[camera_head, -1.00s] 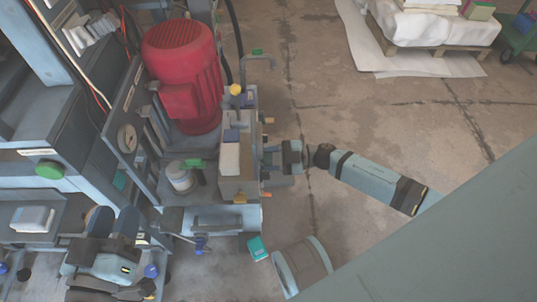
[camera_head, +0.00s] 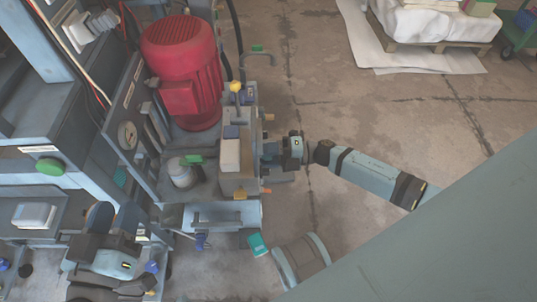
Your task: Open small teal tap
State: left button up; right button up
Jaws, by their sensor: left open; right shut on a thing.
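My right gripper (camera_head: 268,153) is at the right side of the grey valve block (camera_head: 239,183). It is shut on a small fitting there, which its fingers mostly hide, so I cannot tell its colour. A green handle (camera_head: 193,159) sits above a round metal pot on the left of the block. A small teal piece (camera_head: 258,244) shows below the block, near the floor. My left gripper (camera_head: 105,258) is open at the lower left, by the grey machine frame; its fingertips are hard to make out.
A red motor (camera_head: 182,70) stands behind the block. A grey tray (camera_head: 222,216) juts out below the block. The concrete floor to the right is clear up to a loaded pallet (camera_head: 430,45).

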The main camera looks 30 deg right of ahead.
pick_arm(q)
jog(key=shift+f, duration=0.2)
pick_arm(e)
jog(key=shift+n, duration=0.7)
pick_arm(q)
jog(key=shift+f, duration=0.1)
pick_arm(e)
jog(key=o, duration=0.9)
pick_arm(q)
jog(key=shift+d, duration=0.1)
pick_arm(e)
jog(key=shift+d, duration=0.2)
